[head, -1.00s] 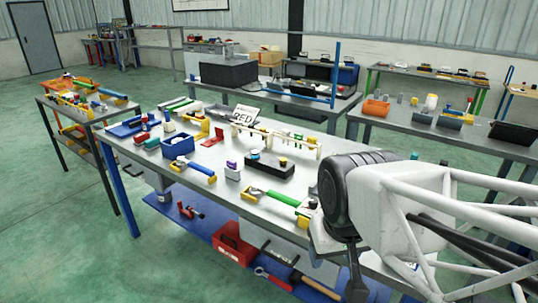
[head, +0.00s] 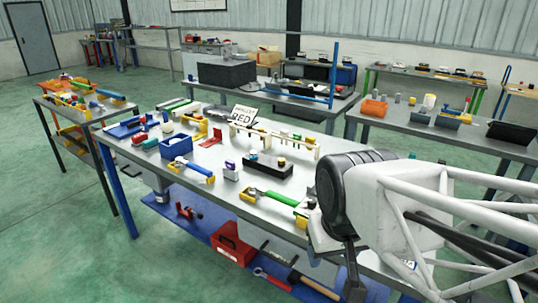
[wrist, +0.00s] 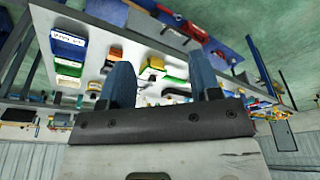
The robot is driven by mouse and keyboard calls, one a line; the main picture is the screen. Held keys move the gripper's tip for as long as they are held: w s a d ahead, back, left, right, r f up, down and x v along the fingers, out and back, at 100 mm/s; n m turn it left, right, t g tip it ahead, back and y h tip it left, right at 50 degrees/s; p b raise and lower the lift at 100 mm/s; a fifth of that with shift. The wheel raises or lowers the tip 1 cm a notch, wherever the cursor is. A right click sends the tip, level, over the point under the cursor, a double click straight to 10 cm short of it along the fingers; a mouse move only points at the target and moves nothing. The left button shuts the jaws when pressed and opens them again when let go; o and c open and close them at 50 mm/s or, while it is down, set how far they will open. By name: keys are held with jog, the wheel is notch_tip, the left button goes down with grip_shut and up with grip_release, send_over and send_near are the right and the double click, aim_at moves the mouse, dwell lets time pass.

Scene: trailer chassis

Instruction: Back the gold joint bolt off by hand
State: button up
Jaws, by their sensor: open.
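A black block (head: 266,169) on the near workbench carries a small gold knob (head: 281,161) and a blue knob (head: 253,155). I cannot tell for sure whether the gold knob is the joint bolt. A pale rail on posts (head: 275,138) stands just behind the block. My gripper (wrist: 162,82) shows in the wrist view with its two blue fingers wide apart and nothing between them. The bench objects lie beyond the fingers, apart from them. In the head view my arm hangs over the right end of the bench and hides part of it.
Other loaded benches stand behind.

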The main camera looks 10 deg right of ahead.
jog(key=w+d+r+m, duration=0.1)
jog(key=w+r+m, duration=0.25)
jog(key=w, duration=0.55)
jog(key=w+r+m, duration=0.2)
jog(key=w+m, duration=0.2)
jog(key=w, duration=0.4)
jog(key=m+g, duration=0.3)
jog(key=m, duration=1.6)
send_over(283, 160)
jog(key=f, duration=1.6)
jog(key=shift+w+f, duration=0.2)
jog(key=shift+f, duration=0.05)
jog(key=shift+f, duration=0.1)
jog(key=shift+f, duration=3.85)
jog(key=shift+c, duration=0.4)
